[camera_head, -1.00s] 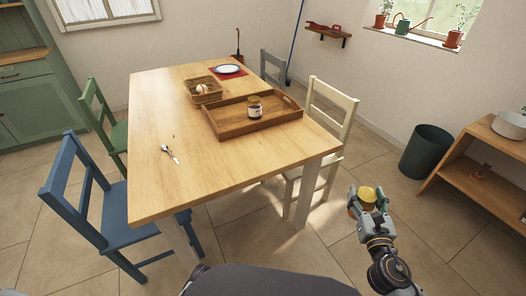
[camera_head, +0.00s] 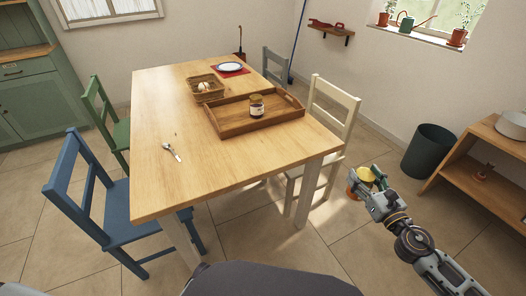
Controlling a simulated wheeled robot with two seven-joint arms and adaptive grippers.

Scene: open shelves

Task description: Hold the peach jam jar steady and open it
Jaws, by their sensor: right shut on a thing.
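My right gripper (camera_head: 365,184) is at the right of the table, above the floor. It is shut on a jar (camera_head: 366,174) with a yellowish lid and a bit of orange at its side. The fingers hide much of this jar, and I cannot read a label. It is likely the peach jam jar. A second small jar (camera_head: 256,106) with a dark body and pale label stands upright in the wooden tray on the table. My left gripper is not in view.
The wooden table (camera_head: 185,185) has a tray (camera_head: 228,128), a basket (camera_head: 206,95), a plate (camera_head: 230,67) and a spoon (camera_head: 172,152). Its near part is clear. Chairs stand around it. A dark bin (camera_head: 428,151) and a low shelf (camera_head: 470,178) are at the right.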

